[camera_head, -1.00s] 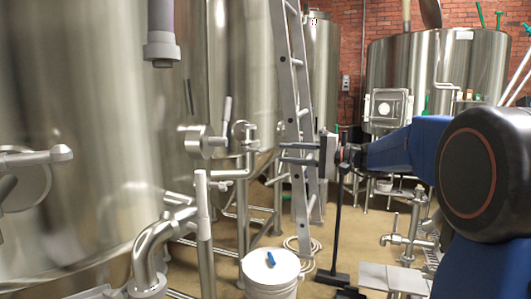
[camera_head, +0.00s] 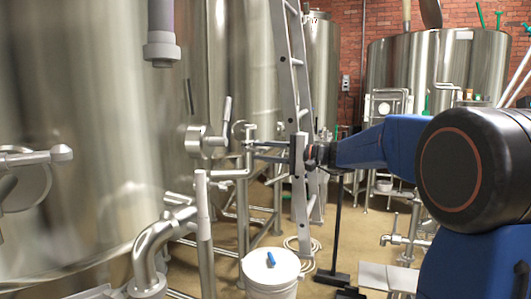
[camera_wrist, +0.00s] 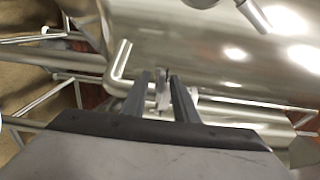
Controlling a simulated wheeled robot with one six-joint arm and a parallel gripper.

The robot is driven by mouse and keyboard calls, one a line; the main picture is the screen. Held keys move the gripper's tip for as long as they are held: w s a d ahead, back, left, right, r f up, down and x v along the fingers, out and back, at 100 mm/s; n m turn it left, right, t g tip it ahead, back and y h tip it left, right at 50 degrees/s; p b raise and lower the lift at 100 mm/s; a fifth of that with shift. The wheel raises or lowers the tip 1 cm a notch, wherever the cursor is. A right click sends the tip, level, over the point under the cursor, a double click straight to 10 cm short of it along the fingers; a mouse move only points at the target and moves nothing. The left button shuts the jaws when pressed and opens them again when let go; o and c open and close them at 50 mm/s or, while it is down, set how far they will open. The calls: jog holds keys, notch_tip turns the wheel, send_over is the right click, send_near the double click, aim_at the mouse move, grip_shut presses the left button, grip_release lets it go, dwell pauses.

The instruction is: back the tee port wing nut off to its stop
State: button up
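The tee port (camera_head: 243,132) sits on the steel pipework in front of the tanks, left of centre in the head view. My gripper (camera_head: 253,150) points left at it, with its fingertips close to the fitting. In the wrist view my gripper (camera_wrist: 159,78) has its two dark fingers apart. A small, pale, upright piece that looks like the wing nut (camera_wrist: 163,94) shows between them, with gaps at its sides. I cannot tell whether either finger touches it. In the head view the nut is too small to make out.
A bent pipe (camera_head: 155,245) is at the lower left.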

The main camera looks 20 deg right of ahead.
jog(key=shift+d, duration=0.1)
dwell(0.3)
jog(key=shift+v, duration=1.15)
jog(key=shift+s, duration=0.1)
